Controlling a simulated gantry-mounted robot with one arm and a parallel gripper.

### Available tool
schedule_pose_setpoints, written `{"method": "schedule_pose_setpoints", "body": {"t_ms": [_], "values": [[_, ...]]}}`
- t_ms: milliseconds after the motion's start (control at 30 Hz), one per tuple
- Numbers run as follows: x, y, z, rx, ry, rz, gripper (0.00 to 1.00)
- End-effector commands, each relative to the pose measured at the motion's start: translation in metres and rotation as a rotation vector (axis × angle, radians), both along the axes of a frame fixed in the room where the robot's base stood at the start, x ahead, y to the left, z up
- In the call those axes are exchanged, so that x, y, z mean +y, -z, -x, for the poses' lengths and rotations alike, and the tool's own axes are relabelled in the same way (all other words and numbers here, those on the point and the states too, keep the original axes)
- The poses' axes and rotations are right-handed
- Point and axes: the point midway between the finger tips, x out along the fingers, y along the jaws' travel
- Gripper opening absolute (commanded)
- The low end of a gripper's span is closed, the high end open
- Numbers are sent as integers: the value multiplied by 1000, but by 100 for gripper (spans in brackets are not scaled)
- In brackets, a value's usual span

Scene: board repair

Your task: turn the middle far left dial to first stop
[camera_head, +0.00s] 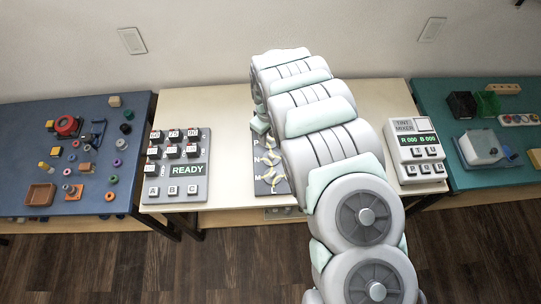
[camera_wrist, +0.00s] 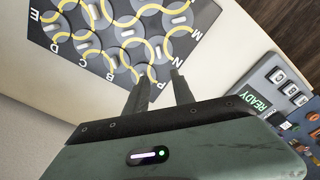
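The dial board (camera_wrist: 92,14) is a dark panel with round dials, yellow curved lines and edge letters. It fills the upper left of the wrist view, turned at an angle. Several dials carry a short pale handle, such as one dial (camera_wrist: 183,31). Which dial is the middle far left one I cannot tell from this turned view. In the head view only the board's left strip (camera_head: 266,181) shows; my arm hides the rest. My gripper (camera_wrist: 161,77) is open, its two fingers apart and empty, with the tips by the board's lettered edge. Contact cannot be told.
A grey panel (camera_head: 188,184) reading READY stands left of the board and also shows in the wrist view (camera_wrist: 261,83). A tint mixer box (camera_head: 414,152) stands on the right. Blue (camera_head: 20,150) and teal (camera_head: 480,190) side tables hold small parts.

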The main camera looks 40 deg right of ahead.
Motion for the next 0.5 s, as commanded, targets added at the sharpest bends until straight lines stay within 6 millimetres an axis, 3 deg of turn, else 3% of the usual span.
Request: {"method": "schedule_pose_setpoints", "body": {"t_ms": [33, 167, 500], "values": [[-2, -2, 10, 23, 2, -6, 30], [-1, -2, 19, 44, 2, -15, 30], [0, 41, 17, 40, 2, -17, 30]]}}
